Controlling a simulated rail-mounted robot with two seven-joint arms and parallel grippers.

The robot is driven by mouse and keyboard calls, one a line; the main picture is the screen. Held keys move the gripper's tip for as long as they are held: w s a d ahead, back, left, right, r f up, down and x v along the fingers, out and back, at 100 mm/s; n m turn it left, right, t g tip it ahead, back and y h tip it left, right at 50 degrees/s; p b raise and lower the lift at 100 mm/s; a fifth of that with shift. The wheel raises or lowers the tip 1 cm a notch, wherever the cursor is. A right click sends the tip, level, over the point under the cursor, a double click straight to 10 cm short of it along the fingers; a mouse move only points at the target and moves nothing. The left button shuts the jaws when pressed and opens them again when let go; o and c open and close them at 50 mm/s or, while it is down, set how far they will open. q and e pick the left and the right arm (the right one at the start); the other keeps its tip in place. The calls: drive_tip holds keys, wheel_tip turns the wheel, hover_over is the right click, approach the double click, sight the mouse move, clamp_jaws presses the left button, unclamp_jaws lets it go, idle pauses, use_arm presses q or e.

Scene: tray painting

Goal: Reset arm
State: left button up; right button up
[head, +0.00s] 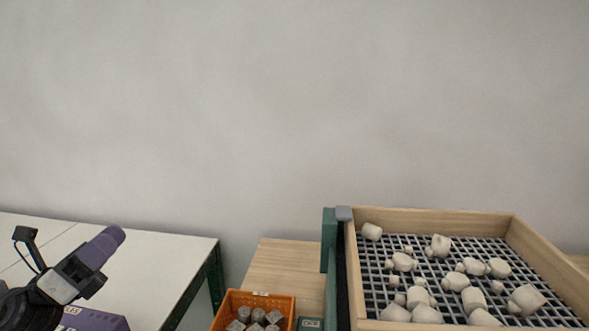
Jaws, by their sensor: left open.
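My left gripper (106,244) is at the lower left, above the white table. It points up and to the right, with a rounded purple part at its front end and a black wrist behind. It is open, though the gap between its fingers is hard to make out from this angle. I see nothing clearly held in it. My right gripper is not in view.
A purple box (95,319) sits below my left gripper, by the white table (150,262). An orange crate (262,297) holds grey pieces. A wooden-framed grid tray (440,216) at the right holds several white pieces. The wall behind is bare.

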use_arm(q)
drive_tip(key=w+a+r+n+t+y, duration=0.15)
drive_tip(key=a+n+t+y, duration=0.35)
drive_tip(key=n+y, duration=0.75)
drive_tip(key=a+r+n+t+y, duration=0.3)
drive_tip(key=n+t+y, duration=0.5)
drive_tip(key=n, duration=0.7)
drive_tip(key=s+d+f+n+g+y+p, duration=0.1)
drive_tip(key=s+d+f+n+g+p, duration=0.35)
drive_tip(key=f, duration=0.25)
drive_tip(key=s+d+f+n+g+p, duration=0.3)
drive_tip(key=s+f+n+g+p, duration=0.15)
drive_tip(key=f+g, duration=0.2)
drive_tip(key=s+d+f+n+g+y+p, duration=0.1)
drive_tip(key=s+d+f+n+g+p, duration=0.3)
drive_tip(key=f, duration=0.3)
drive_tip(key=s+d+f+g+h+p, duration=0.1)
drive_tip(key=s+d+f+g+p, duration=0.2)
drive_tip(key=s, duration=0.5)
drive_tip(key=s+d+f+g+h+p, duration=0.1)
drive_tip(key=s+f+g+p, duration=0.1)
drive_tip(key=s+p, duration=0.45)
drive_tip(key=s+d+f+g+h+p, duration=0.1)
drive_tip(key=s+d+f+g+p, duration=0.15)
drive_tip(key=s, duration=0.75)
wheel_tip(320, 180, up, 38)
drive_tip(key=p, duration=3.8)
drive_tip(key=shift+s+a, duration=0.2)
drive_tip(key=shift+a, duration=0.1)
